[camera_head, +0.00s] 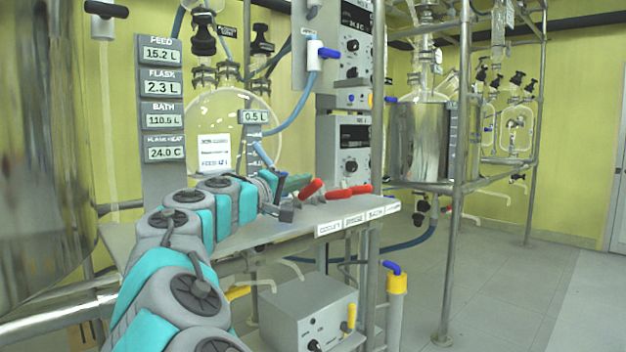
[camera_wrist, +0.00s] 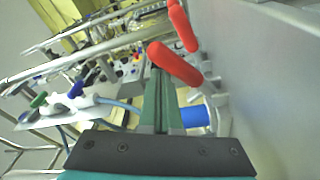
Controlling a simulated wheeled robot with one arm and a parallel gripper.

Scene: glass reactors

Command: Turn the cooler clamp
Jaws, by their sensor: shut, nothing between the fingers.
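Several red-handled clamps sit on the grey shelf (camera_head: 270,229), above front labels that seem to begin with "COOLER" at the left. The nearest red handle (camera_head: 311,188), above that label, is tilted up; the others (camera_head: 348,192) lie flatter to its right. My gripper (camera_head: 306,179) has its green fingers shut and empty, right beside the nearest handle. In the wrist view the closed fingers (camera_wrist: 158,78) point at the near red handle (camera_wrist: 175,63), which overlaps their tips; I cannot tell if they touch. A second red handle (camera_wrist: 183,25) is beyond it.
A round glass flask (camera_head: 215,115) and a column of displays (camera_head: 162,90) stand behind the shelf. Control boxes (camera_head: 352,145) rise behind the clamps. Floor at the right is clear.

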